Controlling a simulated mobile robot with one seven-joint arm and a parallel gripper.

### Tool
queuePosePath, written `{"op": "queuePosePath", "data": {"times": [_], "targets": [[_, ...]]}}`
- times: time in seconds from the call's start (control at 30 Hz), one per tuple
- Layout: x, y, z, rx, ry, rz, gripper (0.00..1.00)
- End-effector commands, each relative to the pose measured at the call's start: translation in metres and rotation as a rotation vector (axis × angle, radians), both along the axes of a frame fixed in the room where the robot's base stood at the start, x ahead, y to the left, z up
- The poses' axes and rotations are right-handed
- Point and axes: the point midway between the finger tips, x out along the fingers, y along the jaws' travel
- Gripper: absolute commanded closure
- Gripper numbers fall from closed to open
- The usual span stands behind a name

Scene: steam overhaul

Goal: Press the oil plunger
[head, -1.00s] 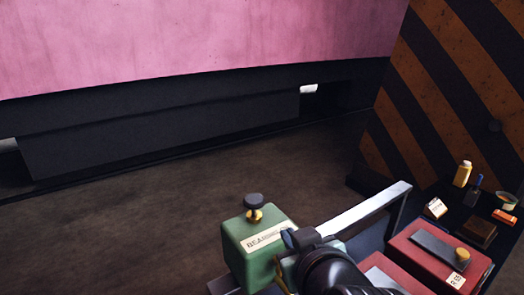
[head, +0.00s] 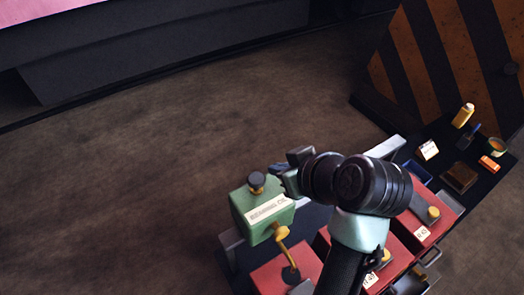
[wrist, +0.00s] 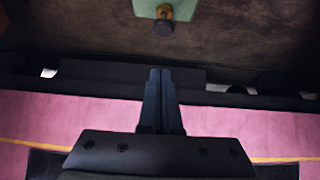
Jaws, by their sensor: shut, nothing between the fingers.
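The oil box (head: 262,213) is green with a cream label that seems to read "BEARING" something. Its plunger is a black knob (head: 256,181) on a short brass stem, standing up from the box top. A brass spout (head: 282,236) comes out of the front. In the wrist view the green box (wrist: 168,8) is cut off at the top edge and appears upside down, with the black knob (wrist: 163,27) pointing down in the picture. My gripper (wrist: 160,72) is shut and empty, apart from the knob. In the head view my gripper (head: 279,169) is just right of the knob, partly hidden by my wrist.
Red boxes (head: 273,276) with labels stand in front and to the right on the bench. A dark surface to the right holds a yellow bottle (head: 463,115), an orange box (head: 491,163) and a brown block (head: 460,178). A striped panel (head: 440,50) stands behind. The floor behind the oil box is clear.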

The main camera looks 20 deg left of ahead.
Motion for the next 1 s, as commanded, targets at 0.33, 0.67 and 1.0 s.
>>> {"op": "queuePosePath", "data": {"times": [0.33, 0.67, 1.0], "targets": [[-0.003, 0.001, 0.004, -0.003, 0.013, 0.014, 1.0], [0.003, 0.008, -0.003, -0.002, 0.016, 0.014, 1.0], [0.031, 0.046, -0.05, -0.003, 0.017, 0.016, 1.0]]}}
